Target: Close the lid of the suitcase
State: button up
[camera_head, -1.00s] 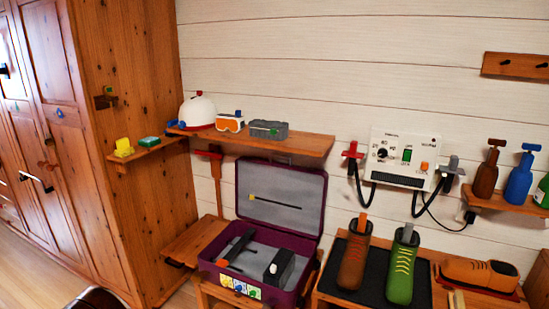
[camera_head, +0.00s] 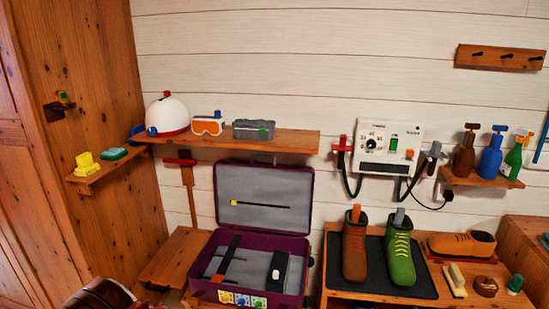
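The purple suitcase (camera_head: 244,298) stands open below the wall shelf, on a wooden support. Its lid (camera_head: 306,200) is raised about upright at the back, with a grey lining and a dark strip with a yellow end. Black items and an orange-tipped piece lie in the grey-lined base. Colored stickers mark its front. My gripper is not in view. A dark reddish, glossy rounded shape at the bottom left edge is cut off, and I cannot tell what it is.
Above the lid, a wooden shelf (camera_head: 290,143) holds a white helmet (camera_head: 168,115), orange goggles (camera_head: 208,125) and a grey box (camera_head: 254,130). A wardrobe stands left.

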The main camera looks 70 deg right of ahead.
aim_at(273, 197)
jog(key=z, duration=0.4)
jog(key=i, duration=0.5)
jog(key=z, duration=0.75)
jog(key=i, duration=0.5)
jog(key=z, duration=0.35)
